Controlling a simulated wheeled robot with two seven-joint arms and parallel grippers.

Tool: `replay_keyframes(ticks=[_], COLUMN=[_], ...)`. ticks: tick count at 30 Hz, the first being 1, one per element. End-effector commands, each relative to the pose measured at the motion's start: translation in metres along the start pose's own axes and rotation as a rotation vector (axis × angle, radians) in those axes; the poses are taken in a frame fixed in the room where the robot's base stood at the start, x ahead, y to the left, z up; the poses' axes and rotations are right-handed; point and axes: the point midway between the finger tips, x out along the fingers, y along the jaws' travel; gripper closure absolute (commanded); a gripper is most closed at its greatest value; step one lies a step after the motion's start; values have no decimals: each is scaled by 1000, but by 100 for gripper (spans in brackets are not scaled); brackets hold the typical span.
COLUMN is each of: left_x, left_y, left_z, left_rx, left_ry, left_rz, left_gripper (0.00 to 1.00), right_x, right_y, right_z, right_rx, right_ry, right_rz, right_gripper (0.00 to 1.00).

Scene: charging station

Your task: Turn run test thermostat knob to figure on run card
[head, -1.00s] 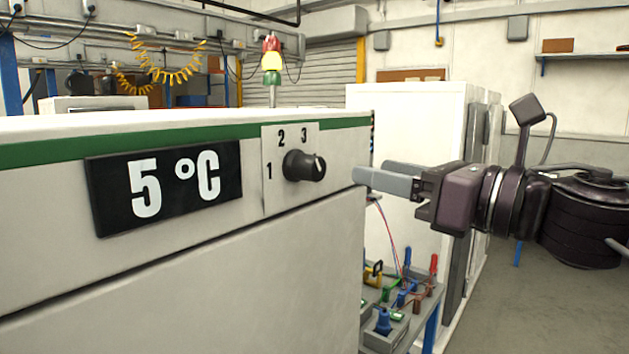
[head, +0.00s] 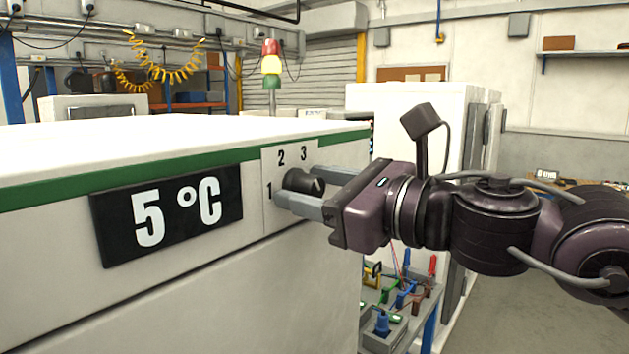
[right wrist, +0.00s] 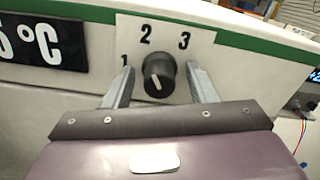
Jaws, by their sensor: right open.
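The black round thermostat knob (head: 299,181) sits on a white plate (head: 274,212) marked 1, 2 and 3, on the front of a white cabinet. It also shows in the right wrist view (right wrist: 158,72), with a small pale mark on its face; I cannot tell which figure the mark points to. A black sign (head: 170,214) left of the plate reads 5 °C. My right gripper (head: 298,184) is open, one finger on each side of the knob. In the right wrist view its fingers (right wrist: 160,70) flank the knob with gaps, apparently not touching. My left gripper is out of view.
The cabinet's green-striped top edge (head: 60,190) runs above the plate. A bench with coloured connectors (head: 390,305) stands below my right arm. A red, yellow and green signal light (head: 271,64) rises behind. Open floor (head: 515,315) lies at right.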

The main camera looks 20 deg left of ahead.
Motion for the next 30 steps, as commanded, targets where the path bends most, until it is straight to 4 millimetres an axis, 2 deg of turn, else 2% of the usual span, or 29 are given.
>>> replay_keyframes(ticks=[4,14,23,30], left_x=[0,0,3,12], left_y=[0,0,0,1], left_z=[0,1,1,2], left_rx=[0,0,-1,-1], left_ry=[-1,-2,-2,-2], left_rz=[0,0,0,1], left_gripper=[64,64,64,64], right_x=[0,0,0,0], right_y=[0,0,0,1], right_z=[0,0,-1,-2], right_rx=[0,0,33,162], right_ry=[0,-1,-1,-2], right_rz=[0,0,1,1], right_gripper=[48,92,93,93])
